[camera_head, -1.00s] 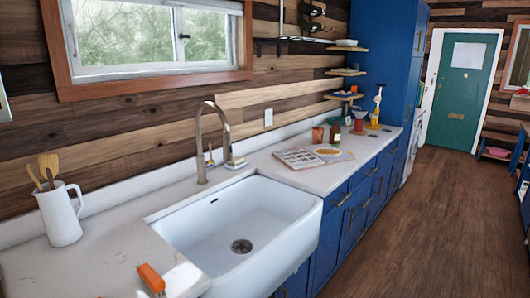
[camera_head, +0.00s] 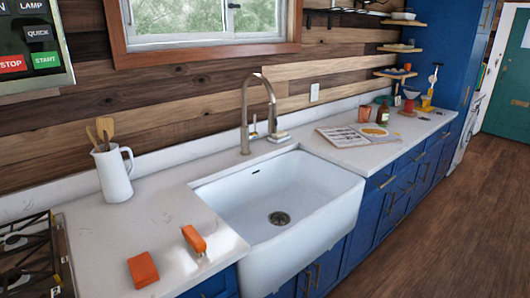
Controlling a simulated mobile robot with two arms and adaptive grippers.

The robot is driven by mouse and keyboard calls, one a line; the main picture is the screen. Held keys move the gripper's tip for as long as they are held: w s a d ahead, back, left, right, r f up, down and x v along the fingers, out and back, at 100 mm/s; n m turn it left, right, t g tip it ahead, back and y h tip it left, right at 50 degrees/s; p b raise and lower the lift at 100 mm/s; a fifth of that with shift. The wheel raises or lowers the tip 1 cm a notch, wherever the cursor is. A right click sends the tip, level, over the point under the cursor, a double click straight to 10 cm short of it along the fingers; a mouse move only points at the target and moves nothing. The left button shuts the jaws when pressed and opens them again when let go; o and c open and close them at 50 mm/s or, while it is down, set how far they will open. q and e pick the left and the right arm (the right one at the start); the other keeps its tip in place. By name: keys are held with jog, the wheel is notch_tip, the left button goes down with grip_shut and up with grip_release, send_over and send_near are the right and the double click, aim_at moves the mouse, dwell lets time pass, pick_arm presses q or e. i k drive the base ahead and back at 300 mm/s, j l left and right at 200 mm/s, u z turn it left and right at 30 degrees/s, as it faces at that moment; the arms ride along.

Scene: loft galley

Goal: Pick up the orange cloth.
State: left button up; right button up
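A flat, orange, roughly square piece (camera_head: 143,269) lies on the white counter at the lower left, near the front edge; it looks like the orange cloth, folded. A second orange item (camera_head: 194,240), longer and with a narrow end pointing towards the front, lies to its right, close to the sink; it looks like a brush or similar tool. The two are apart from each other. Neither of my grippers shows in the head view.
A white sink (camera_head: 280,200) with a tall faucet (camera_head: 257,112) is right of the orange items. A white jug (camera_head: 113,175) with wooden utensils stands behind them. A stove (camera_head: 30,255) is at the left edge.

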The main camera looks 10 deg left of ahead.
aim_at(144, 271)
jog(key=u, duration=1.2)
